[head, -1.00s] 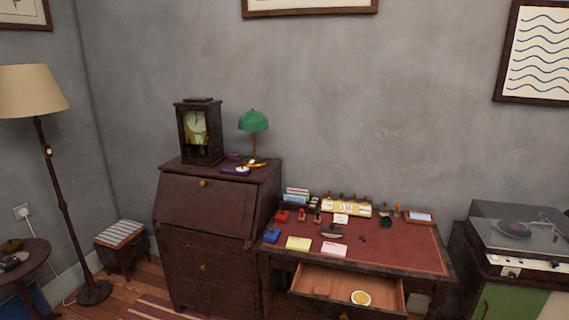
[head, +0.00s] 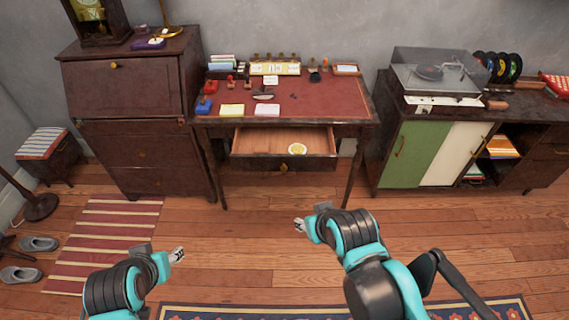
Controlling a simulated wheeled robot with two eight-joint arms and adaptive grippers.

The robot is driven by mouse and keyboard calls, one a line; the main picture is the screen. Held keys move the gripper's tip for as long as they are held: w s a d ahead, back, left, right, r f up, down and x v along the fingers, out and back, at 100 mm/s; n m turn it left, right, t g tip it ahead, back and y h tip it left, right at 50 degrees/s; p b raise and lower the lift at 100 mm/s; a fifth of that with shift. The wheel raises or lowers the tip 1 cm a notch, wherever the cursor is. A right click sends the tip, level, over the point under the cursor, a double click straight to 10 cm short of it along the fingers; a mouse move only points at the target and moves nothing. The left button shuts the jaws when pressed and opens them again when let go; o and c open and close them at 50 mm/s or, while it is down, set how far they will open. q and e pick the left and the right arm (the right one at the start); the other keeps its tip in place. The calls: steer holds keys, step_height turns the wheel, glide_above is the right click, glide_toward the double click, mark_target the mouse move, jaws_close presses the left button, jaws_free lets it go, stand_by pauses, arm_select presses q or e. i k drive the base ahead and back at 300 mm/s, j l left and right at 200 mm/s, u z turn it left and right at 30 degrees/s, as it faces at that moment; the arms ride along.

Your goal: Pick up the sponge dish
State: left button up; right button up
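A small round dish (head: 297,149), pale with a yellow middle, lies in the open drawer (head: 258,142) of the red-topped desk; it looks like the sponge dish. My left gripper (head: 179,254) is low at the left, over the wooden floor, well short of the desk. My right gripper (head: 299,225) is in front of the drawer, below and nearer than the dish, apart from it. Both grippers are small in the picture, and their finger opening cannot be made out. Nothing shows held in either.
The desk top (head: 310,92) holds stamps, note pads and a calendar. A dark bureau (head: 135,110) stands at left, a record-player cabinet (head: 430,150) at right. Slippers (head: 38,243) and a striped rug (head: 110,240) lie at left. Floor before the desk is clear.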

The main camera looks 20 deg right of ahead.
mark_target(296, 148)
steer(key=i+l, duration=0.15)
steer(key=l, duration=0.3)
steer(key=i+l+z, duration=0.15)
steer(key=l, duration=0.25)
steer(key=i+l, duration=0.15)
steer(key=l, duration=0.25)
steer(key=i+l+z, duration=0.1)
steer(key=l, duration=0.35)
steer(key=i+l, duration=0.25)
steer(key=i+l+z, duration=0.15)
steer(key=l, duration=0.35)
